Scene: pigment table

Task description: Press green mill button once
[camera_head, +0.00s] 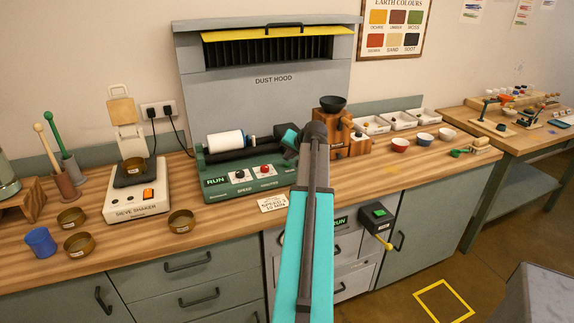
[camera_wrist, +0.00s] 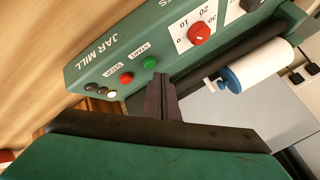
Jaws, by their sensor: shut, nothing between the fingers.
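The green jar mill (camera_head: 235,180) stands on the bench in front of the dust hood, with a white jar (camera_head: 225,140) on its rollers. In the wrist view its panel (camera_wrist: 95,60) shows a green START button (camera_wrist: 149,62), a red STOP button (camera_wrist: 126,78) and a red dial (camera_wrist: 199,33). My gripper (camera_wrist: 160,78) is shut and empty. Its fingertips appear close beside the green button in the picture; I cannot tell whether they touch the panel. In the head view my arm hides the mill's right end, and the START button cannot be made out.
A sieve shaker (camera_head: 138,203) stands left of the mill, with several brown bowls around it. A wooden grinder (camera_head: 335,125) stands to the right, before bowls and white trays. A box with another green button (camera_head: 379,212) hangs on the cabinet front.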

